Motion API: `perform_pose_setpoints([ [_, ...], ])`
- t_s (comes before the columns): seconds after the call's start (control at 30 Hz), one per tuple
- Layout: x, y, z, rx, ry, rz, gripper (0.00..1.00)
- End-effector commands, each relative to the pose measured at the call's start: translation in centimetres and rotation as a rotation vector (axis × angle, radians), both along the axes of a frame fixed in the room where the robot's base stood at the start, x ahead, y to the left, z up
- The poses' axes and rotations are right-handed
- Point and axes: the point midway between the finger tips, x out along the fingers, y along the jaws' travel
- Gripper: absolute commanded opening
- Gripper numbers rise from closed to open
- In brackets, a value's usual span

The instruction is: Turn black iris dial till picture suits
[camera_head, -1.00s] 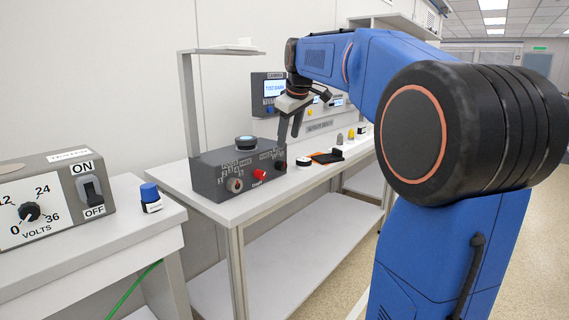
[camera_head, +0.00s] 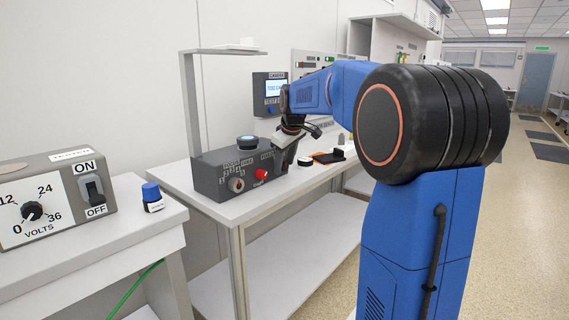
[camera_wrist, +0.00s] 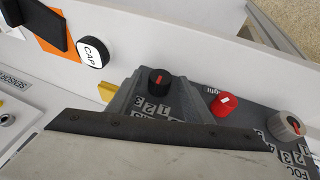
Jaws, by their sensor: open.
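The dark grey control box (camera_head: 208,178) stands on the white bench. The black iris dial (camera_wrist: 158,80), with a red pointer mark, shows in the wrist view beside printed numbers. In the head view my gripper hides it. My gripper (camera_head: 288,160) points down at the box's right end, its jaws open, close to the dial; the exact gap cannot be told. The screen (camera_head: 276,89) behind the box shows text that seems to read "TOO DARK". A pale slab with a dark edge covers the bottom of the wrist view, very near the camera.
A red knob (camera_wrist: 224,104) and a silver focus knob (camera_wrist: 286,126) sit beside the dial. A cap (camera_wrist: 93,52) and an orange mat (camera_wrist: 58,45) lie nearby. A post with a shelf (camera_head: 218,51) rises over the box. The tester (camera_head: 55,197) stands left.

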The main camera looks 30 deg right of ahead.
Motion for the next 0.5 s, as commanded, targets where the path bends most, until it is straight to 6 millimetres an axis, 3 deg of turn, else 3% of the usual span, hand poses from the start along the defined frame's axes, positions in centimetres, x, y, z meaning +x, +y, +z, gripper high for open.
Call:
perform_pose_setpoints([
  [0.17, 0.01, 0.0, 0.0, 0.0, 0.0, 0.0, 0.46],
  [0.33, 0.0, 0.01, 0.01, 0.0, 0.0, 0.0, 0.08],
  [0.5, 0.01, -0.02, 0.02, 0.002, 0.001, 0.0, 0.05],
])
